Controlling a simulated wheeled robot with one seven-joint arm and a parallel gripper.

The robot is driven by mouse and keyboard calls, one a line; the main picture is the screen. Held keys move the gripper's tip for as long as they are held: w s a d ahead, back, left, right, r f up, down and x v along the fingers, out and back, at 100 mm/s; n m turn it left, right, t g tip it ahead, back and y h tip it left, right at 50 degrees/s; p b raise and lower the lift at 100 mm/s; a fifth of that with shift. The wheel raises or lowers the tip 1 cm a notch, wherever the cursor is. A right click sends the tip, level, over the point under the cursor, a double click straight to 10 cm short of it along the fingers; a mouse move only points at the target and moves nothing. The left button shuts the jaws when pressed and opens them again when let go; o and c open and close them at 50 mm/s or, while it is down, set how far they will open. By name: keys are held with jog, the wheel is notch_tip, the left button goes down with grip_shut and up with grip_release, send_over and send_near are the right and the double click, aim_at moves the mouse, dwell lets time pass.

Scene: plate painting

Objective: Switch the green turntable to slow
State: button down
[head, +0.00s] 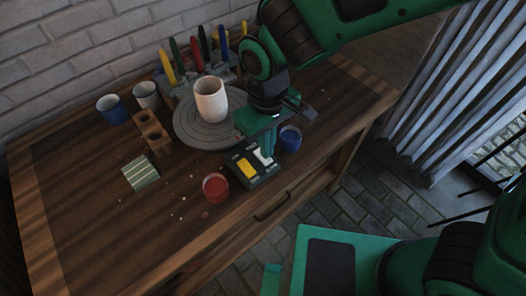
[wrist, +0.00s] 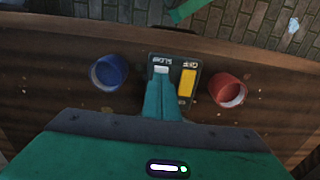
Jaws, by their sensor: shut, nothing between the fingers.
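A round turntable (head: 190,132) stands on the table and looks grey rather than green, with a white cup (head: 211,100) on it. In front of it is a dark control box (head: 270,177) with a yellow key (head: 246,168) and a white key (head: 263,157). In the wrist view, the white key (wrist: 161,70) lies by an upside-down label that seems to read SLOW, beside the yellow key (wrist: 187,83). My gripper (head: 268,152) is shut and empty, pointing down over the box. Its fingertips (wrist: 163,84) are at the white key, partly covering it; contact is unclear.
A blue paint pot (head: 290,139) and a red paint pot (head: 215,187) stand on either side of the box. The table's left front is mostly clear.

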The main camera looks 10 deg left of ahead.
jog(key=shift+r, duration=2.5)
